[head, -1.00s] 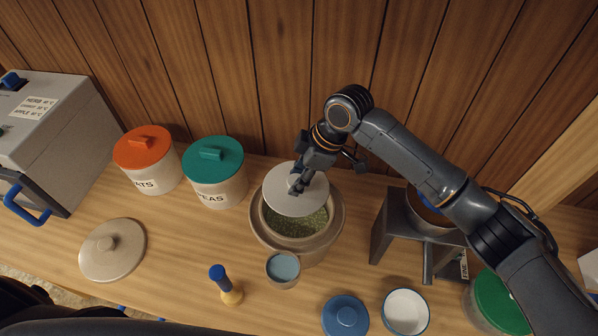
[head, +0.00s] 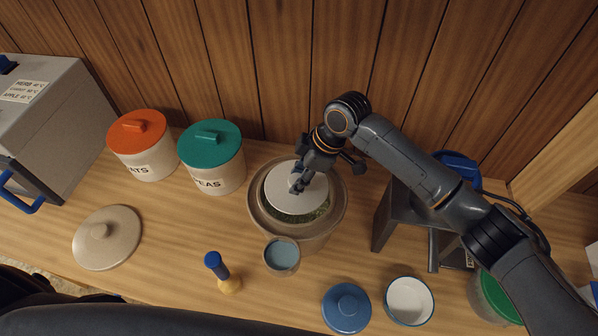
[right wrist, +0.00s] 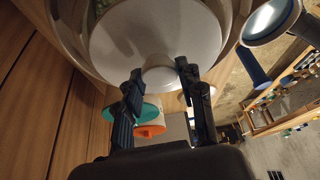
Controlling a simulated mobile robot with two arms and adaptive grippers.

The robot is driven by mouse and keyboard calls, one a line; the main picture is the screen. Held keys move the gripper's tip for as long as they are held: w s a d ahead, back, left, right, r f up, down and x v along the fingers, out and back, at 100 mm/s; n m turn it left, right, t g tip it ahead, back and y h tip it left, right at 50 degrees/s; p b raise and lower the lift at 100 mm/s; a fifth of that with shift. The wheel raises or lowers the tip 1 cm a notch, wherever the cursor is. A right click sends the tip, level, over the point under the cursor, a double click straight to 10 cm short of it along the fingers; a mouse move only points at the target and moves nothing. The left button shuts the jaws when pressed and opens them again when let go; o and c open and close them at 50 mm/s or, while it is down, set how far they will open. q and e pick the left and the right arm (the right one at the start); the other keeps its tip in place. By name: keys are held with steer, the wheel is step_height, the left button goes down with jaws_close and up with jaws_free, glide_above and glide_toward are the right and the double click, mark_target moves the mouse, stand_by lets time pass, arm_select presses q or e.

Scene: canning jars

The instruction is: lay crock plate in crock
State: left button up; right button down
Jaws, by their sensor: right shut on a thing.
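The crock plate (head: 294,196) is a pale round disc with a knob on top. My right gripper (head: 299,184) is shut on its knob; in the right wrist view the two fingers (right wrist: 160,78) close on the knob, and the plate (right wrist: 140,35) fills the top. The crock (head: 338,212) is a beige round vessel with a wide rim, holding green shredded contents (head: 318,213). The plate is over the crock's mouth, within its rim as seen from above, with green showing at the front right. I cannot tell whether it touches the contents. My left gripper is not in view.
Beside the crock stand a teal-lidded PEAS jar (head: 212,158), an orange-lidded jar (head: 141,146) and a cup (head: 282,257). A grey stand (head: 390,222) is at right.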

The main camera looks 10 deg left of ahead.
steer(key=shift+f+b, duration=1.1)
steer(key=shift+f, duration=1.1)
steer(key=shift+f+b, duration=0.6)
steer(key=shift+f, duration=0.8)
steer(key=shift+f, duration=0.4)
steer(key=c, duration=0.8)
jaws_free()
steer(key=shift+o, duration=0.2)
steer(key=v, duration=1.2)
steer(key=shift+a, duration=0.1)
